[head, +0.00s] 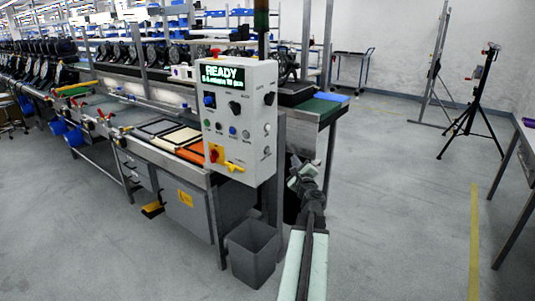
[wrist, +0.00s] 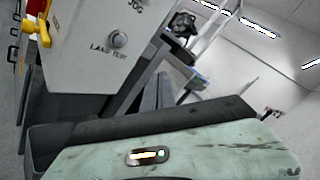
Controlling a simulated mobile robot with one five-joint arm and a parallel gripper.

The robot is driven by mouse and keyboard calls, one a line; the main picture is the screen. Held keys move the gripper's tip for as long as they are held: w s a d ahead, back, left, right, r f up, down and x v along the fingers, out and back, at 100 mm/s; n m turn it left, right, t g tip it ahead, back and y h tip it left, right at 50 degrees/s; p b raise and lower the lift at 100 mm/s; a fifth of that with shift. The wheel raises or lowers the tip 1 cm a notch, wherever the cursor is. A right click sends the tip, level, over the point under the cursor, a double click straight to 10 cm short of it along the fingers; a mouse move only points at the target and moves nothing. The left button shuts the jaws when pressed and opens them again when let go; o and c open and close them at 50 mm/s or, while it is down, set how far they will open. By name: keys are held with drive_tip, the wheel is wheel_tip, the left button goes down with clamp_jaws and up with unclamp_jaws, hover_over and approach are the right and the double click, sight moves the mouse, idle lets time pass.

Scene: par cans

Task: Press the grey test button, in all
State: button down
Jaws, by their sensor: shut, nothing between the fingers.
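The grey test button (wrist: 118,39) is a small round button on the light grey control box, with a label that seems to read "LAMP TEST" below it in the wrist view. In the head view it seems to be the lower right button (head: 266,151) of the control box (head: 262,90). My gripper (head: 293,165) is just right of the box's lower right edge, shut and empty. It appears apart from the button. In the wrist view, pale green and dark parts of my arm fill the lower half, and the fingertips are hard to make out.
The box's display (head: 222,76) reads READY. Several other knobs and buttons sit nearby, with a yellow handle (head: 233,167) at lower left. A grey bin (head: 252,253) stands below. A tripod (head: 468,115) stands far right. The floor to the right is open.

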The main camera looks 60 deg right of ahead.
sight(268, 150)
drive_tip(key=w, duration=0.9)
drive_tip(key=shift+w, duration=0.1)
idle(2.0)
drive_tip(key=shift+w, duration=0.3)
drive_tip(key=shift+w, duration=0.4)
idle(0.6)
drive_tip(key=shift+s, duration=0.8)
